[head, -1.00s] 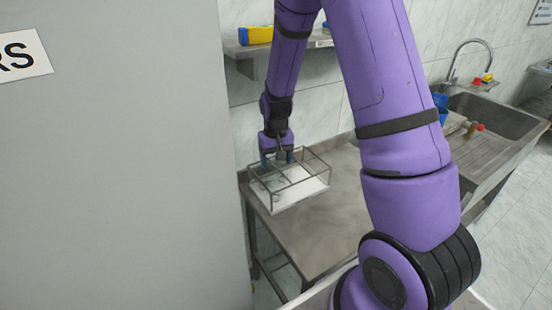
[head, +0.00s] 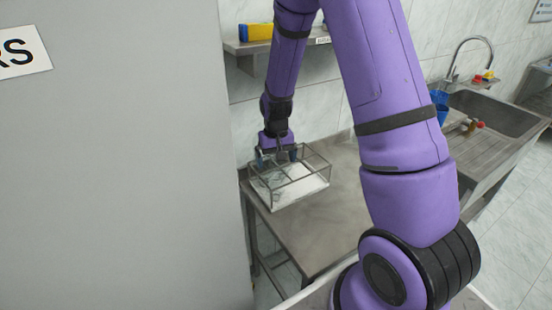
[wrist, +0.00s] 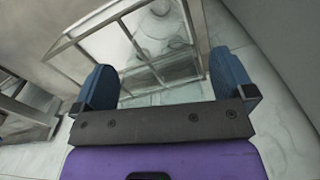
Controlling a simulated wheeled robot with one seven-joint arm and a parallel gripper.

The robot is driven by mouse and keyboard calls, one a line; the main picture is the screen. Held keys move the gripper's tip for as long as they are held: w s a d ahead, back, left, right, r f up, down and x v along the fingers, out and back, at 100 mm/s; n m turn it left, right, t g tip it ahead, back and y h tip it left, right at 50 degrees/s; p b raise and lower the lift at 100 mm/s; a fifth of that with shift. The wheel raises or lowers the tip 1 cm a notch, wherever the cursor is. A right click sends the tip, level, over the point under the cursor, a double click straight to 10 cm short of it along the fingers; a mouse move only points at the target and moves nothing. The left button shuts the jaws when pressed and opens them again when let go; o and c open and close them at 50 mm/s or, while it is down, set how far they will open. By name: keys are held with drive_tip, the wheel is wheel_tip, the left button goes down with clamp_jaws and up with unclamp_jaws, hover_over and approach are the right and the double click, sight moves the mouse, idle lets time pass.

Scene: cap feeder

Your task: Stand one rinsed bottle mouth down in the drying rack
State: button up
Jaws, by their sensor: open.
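The drying rack (head: 318,160) is a grey wire frame over a white base on the steel table. My gripper (head: 277,159) is at the rack's back left side, pointing down. In the wrist view its two blue fingers (wrist: 163,75) are wide apart, with nothing gripped between them. Beyond the fingers, inside the rack frame (wrist: 110,17), a clear, faint bottle-like shape (wrist: 173,42) with round outlines shows. It seems to be a see-through bottle within the rack; I cannot tell for sure whether its mouth is down. No finger visibly touches it.
The steel table (head: 315,230) is bare in front of and right of the rack. A large grey panel (head: 120,160) blocks the left. A shelf (head: 300,43) with a yellow-and-blue item (head: 258,33) hangs above. A sink (head: 495,110) with a blue container (head: 440,105) stands at right.

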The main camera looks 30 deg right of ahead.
drive_tip(key=shift+r, duration=0.15)
wheel_tip(320, 180, up, 11)
drive_tip(key=shift+f, duration=0.2)
